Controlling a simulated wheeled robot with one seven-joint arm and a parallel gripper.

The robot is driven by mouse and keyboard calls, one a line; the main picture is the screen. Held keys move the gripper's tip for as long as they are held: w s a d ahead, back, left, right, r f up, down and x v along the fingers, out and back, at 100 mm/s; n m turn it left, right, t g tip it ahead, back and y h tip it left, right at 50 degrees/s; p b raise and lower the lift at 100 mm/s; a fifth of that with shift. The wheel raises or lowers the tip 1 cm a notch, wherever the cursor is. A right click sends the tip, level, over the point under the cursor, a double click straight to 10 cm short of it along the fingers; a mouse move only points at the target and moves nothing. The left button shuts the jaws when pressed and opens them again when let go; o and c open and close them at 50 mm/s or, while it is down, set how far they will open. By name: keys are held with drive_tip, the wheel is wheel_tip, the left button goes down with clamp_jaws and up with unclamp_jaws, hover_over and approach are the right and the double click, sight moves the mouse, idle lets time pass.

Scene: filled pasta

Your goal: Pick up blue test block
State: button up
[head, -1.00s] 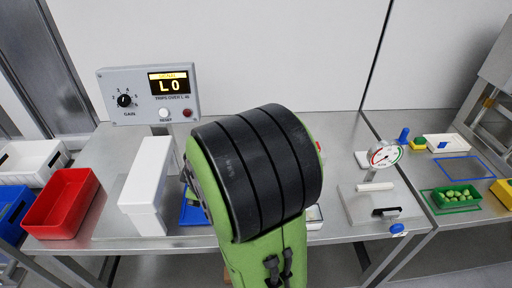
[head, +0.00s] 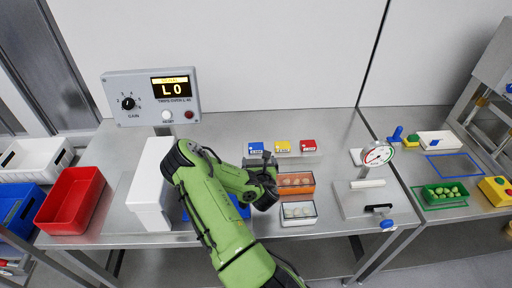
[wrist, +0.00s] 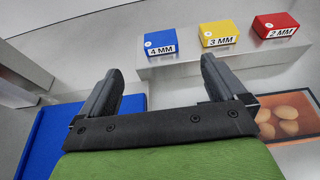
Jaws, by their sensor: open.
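The blue test block (head: 256,148) stands at the left end of a row of three blocks at the back of the steel table. In the wrist view the blue block (wrist: 160,43) carries a "4 MM" label and sits on a light ledge, beyond my fingertips. My gripper (wrist: 160,75) is open and empty, its two dark fingers apart, short of the block. In the head view my gripper (head: 268,172) is just in front of the block, partly hidden by my green arm.
A yellow "3 MM" block (wrist: 218,33) and a red "2 MM" block (wrist: 276,25) sit to the right. An orange tray (head: 296,184) and a white tray (head: 299,222) lie in front. A blue tray (wrist: 38,140) is at lower left. A white housing (head: 150,190) stands left.

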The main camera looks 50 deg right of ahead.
sight(256, 147)
drive_tip(key=b+x, duration=0.1)
drive_tip(key=x, duration=0.5)
drive_tip(key=b+x, duration=0.1)
drive_tip(key=x, duration=0.6)
drive_tip(key=shift+f, duration=0.3)
drive_tip(key=shift+r, duration=0.1)
drive_tip(key=c, duration=1.1)
